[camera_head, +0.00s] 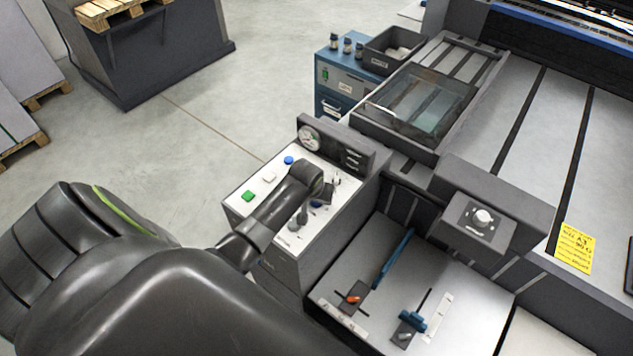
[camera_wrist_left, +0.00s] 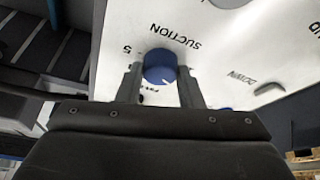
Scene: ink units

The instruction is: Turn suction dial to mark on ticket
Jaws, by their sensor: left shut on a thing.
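The blue suction dial (camera_wrist_left: 160,62) sits on a white panel in the left wrist view, beside the printed word SUCTION and a numeral 5. My left gripper (camera_wrist_left: 157,80) is shut on it, one finger on each side. The dial's pointer and most of its scale are hidden or too small to read. In the head view my left gripper (camera_head: 316,198) is over the white control panel (camera_head: 262,208) and mostly covers the dial. The yellow ticket (camera_head: 575,248) lies on the machine at the right; its print includes A3 and 90, the rest is unclear. My right gripper is out of view.
A green button (camera_head: 247,196), a white button (camera_head: 269,178) and a blue button (camera_head: 288,160) are on the panel's left. A round gauge (camera_head: 309,139) stands behind. A feed board (camera_head: 395,285) with blue guides and a grey box with a white knob (camera_head: 482,217) are to the right.

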